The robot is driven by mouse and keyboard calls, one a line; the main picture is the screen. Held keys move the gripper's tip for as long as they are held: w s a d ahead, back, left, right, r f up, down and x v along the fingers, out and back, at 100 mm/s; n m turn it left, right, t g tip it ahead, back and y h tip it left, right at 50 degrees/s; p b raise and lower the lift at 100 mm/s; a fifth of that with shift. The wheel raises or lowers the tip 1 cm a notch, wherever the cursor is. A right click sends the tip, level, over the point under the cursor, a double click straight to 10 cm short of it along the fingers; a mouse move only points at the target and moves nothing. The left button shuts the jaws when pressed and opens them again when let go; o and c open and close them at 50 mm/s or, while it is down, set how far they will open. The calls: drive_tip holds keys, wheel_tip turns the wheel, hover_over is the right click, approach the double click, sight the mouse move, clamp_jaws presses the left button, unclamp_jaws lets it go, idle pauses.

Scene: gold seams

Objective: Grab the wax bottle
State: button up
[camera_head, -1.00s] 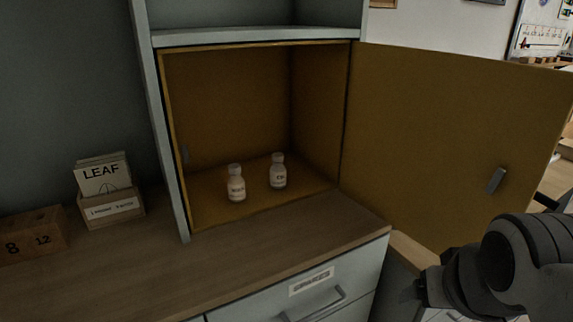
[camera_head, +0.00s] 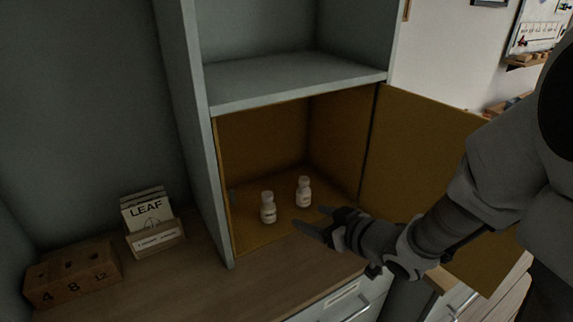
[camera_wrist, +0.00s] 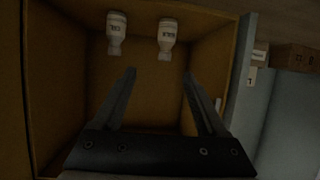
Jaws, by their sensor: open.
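Two small white bottles stand upright inside the open ochre-lined cupboard compartment. The left bottle (camera_head: 268,208) is nearer the opening, and the right bottle (camera_head: 304,192) stands slightly farther in. The wrist view, turned over, shows the right bottle (camera_wrist: 116,34) on the left and the left bottle (camera_wrist: 167,38) on the right. Their label words are too small to read surely, so I cannot tell which is wax. My gripper (camera_head: 311,217) is open and empty at the compartment's front, close to the bottles. Its fingers (camera_wrist: 159,73) point toward them without touching.
The cupboard door (camera_head: 420,150) stands open on the right, behind my arm. An empty shelf (camera_head: 300,78) is above the compartment. A LEAF card holder (camera_head: 156,240) and a numbered wooden block (camera_head: 72,274) sit on the counter (camera_head: 215,290) at left. A drawer is below.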

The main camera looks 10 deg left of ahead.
drive_tip(key=b, duration=0.2)
approach(271, 202)
drive_tip(key=shift+y, duration=0.3)
drive_tip(key=x, duration=0.5)
drive_tip(key=shift+d+f, duration=0.1)
drive_tip(key=shift+f, duration=0.3)
drive_tip(key=shift+x, duration=3.15)
drive_tip(key=shift+w+r, duration=0.1)
drive_tip(key=shift+r, duration=0.1)
clamp_jaws()
